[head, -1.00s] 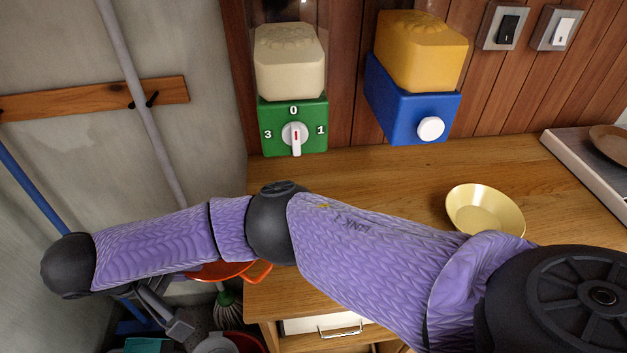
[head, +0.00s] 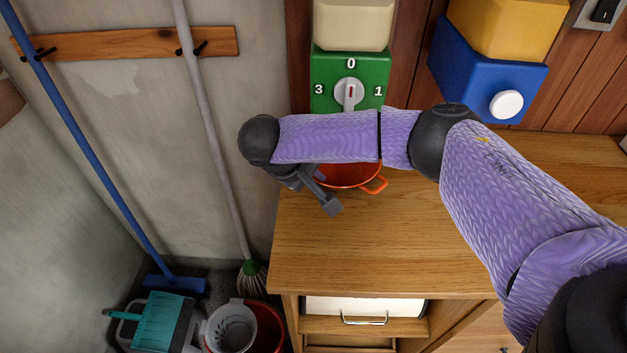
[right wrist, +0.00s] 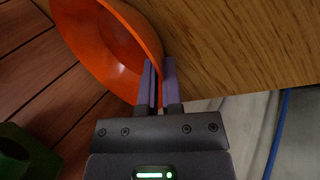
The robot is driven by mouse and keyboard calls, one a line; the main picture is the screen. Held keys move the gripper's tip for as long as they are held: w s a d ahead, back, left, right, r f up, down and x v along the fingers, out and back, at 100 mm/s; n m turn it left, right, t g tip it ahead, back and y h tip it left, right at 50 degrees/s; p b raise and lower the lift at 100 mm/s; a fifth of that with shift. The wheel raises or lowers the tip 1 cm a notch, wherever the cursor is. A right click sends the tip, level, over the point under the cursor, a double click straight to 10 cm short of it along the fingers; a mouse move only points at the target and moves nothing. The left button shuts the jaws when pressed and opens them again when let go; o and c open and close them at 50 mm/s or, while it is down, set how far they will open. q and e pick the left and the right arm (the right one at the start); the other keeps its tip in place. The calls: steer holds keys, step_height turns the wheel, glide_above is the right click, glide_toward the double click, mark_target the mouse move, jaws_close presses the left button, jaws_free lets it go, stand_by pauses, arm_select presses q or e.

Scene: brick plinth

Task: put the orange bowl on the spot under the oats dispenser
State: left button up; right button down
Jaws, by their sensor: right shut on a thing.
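The orange bowl (head: 352,177), with a small loop handle, is partly hidden behind my right forearm in the head view. It is over the left part of the wooden counter, just below and in front of the green dispenser (head: 322,92) with the cream-coloured hopper. I cannot tell whether its base touches the wood. My right gripper (head: 331,203) is at the bowl's left side. In the right wrist view its two fingers (right wrist: 158,82) are shut on the rim of the orange bowl (right wrist: 105,45). The spot under the dispenser is hidden by my arm. My left gripper is not in view.
A blue dispenser (head: 478,78) with a yellow hopper and white knob stands right of the green one. The counter (head: 400,250) is clear in front. Left of it are a grey-handled broom (head: 213,140), a blue pole (head: 85,150) and buckets (head: 262,328).

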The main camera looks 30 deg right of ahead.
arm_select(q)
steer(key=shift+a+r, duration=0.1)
arm_select(e)
steer(key=shift+r, duration=0.15)
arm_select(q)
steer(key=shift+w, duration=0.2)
arm_select(e)
steer(key=c, duration=0.8)
jaws_free()
steer(key=shift+a+r, duration=0.1)
arm_select(q)
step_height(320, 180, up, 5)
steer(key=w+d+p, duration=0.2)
steer(key=p, duration=0.3)
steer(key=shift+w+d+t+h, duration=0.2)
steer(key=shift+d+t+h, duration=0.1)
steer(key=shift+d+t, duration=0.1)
arm_select(e)
steer(key=v, duration=1.1)
steer(key=shift+a+r, duration=0.2)
steer(key=shift+r, duration=0.15)
steer(key=shift+s, duration=0.1)
